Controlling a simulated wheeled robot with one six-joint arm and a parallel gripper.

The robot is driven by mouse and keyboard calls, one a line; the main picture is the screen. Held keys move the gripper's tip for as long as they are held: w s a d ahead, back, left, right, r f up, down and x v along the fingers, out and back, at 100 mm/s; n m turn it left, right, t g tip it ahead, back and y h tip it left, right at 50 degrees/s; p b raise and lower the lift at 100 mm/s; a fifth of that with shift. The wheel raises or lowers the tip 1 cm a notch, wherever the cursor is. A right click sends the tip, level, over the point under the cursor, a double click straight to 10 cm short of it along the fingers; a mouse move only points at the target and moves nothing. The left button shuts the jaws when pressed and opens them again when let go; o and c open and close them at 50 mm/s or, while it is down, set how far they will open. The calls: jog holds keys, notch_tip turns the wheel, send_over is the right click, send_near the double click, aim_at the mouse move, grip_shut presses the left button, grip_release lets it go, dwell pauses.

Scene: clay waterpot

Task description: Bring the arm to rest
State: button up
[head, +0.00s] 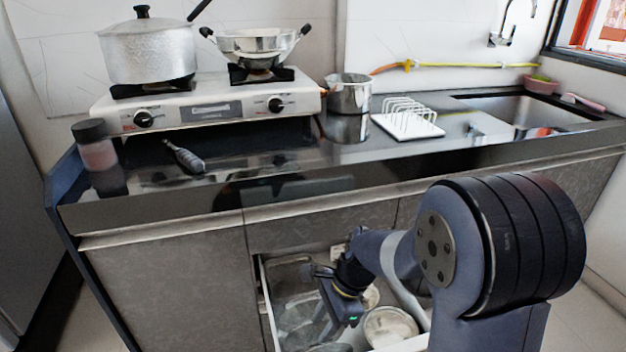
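My arm reaches in from the lower right, bent over an open drawer (266,305) under the counter. My gripper (332,300) is at the arm's end, over the drawer's contents. It is small, dark and partly turned away, so its fingers cannot be made out clearly. No held object can be made out at it. A round pale dish (390,327) lies in the drawer to the right of the gripper. Clear or grey dishes (300,318) lie to its left. My arm hides part of the drawer.
A gas stove (210,107) carries a lidded pot (148,52) and a two-handled pan (258,45). A sink (520,110) is at right.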

jog(key=w+d+r+n+g+h+p, duration=0.1)
jog(key=d+r+n+p, duration=0.3)
jog(key=r+p, duration=0.5)
jog(key=w+d+r+n+g+p, duration=0.1)
jog(key=w+d+r+n+p, duration=0.3)
jog(key=r+p, duration=0.6)
jog(key=w+d+r+n+h+p, duration=0.1)
jog(key=d+r+n+p, duration=0.3)
jog(key=r+p, duration=0.6)
jog(key=w+n+p, duration=0.1)
jog(key=p, duration=0.2)
jog(key=shift+w+d+n+g+h, duration=0.25)
jog(key=shift+n+g+h, duration=0.05)
jog(key=shift+g, duration=0.1)
dwell(0.3)
